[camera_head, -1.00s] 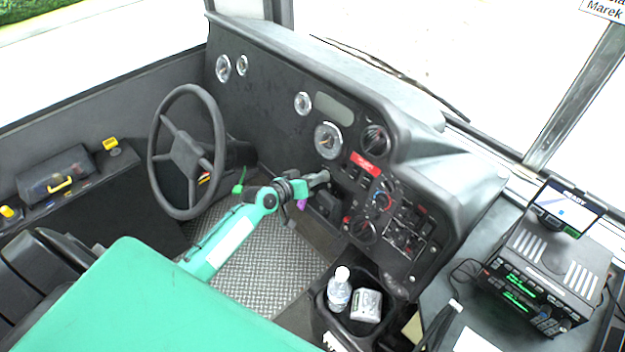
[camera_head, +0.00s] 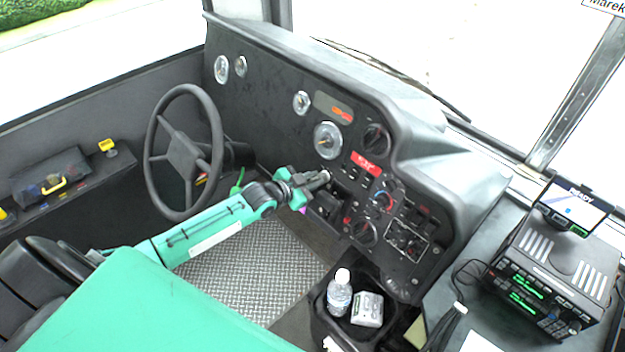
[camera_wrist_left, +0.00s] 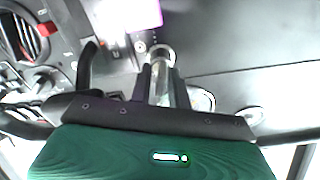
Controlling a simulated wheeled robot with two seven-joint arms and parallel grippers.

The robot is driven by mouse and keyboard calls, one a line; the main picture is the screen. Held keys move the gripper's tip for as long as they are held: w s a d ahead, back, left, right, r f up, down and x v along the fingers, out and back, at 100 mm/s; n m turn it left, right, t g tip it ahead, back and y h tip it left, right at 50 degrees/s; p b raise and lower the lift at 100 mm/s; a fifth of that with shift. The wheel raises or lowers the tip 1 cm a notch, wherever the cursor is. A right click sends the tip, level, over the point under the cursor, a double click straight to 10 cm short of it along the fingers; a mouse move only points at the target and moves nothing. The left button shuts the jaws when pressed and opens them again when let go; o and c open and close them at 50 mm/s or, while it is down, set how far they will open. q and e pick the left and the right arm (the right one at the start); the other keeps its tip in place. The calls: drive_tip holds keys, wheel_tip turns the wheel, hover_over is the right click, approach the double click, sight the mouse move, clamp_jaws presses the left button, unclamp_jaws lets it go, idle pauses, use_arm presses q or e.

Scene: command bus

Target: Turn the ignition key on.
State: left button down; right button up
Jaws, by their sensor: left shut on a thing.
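My left gripper (camera_head: 318,180) reaches in from the left, past the steering wheel (camera_head: 184,152), to the lower dashboard. It is shut at the ignition spot below the red label (camera_head: 366,162). In the left wrist view its fingers (camera_wrist_left: 163,88) close around a silver cylindrical piece (camera_wrist_left: 161,56), which appears to be the ignition key. The fingers mostly hide the key and its lock in the head view. The dashboard display (camera_head: 334,107) shows orange-red light. My right gripper is not in view.
Knobs and switches (camera_head: 383,202) crowd the dashboard right of the gripper. A bottle (camera_head: 339,293) and a grey box (camera_head: 367,309) stand in a black bin below. A radio unit (camera_head: 545,275) is at right. The metal floor (camera_head: 250,270) is clear.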

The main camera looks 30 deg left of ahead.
use_arm(q)
drive_tip(key=shift+m, duration=1.5)
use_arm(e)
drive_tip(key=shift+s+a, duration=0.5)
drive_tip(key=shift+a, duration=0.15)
use_arm(q)
drive_tip(key=c, duration=1.6)
unclamp_jaws()
drive_tip(key=shift+o, duration=0.2)
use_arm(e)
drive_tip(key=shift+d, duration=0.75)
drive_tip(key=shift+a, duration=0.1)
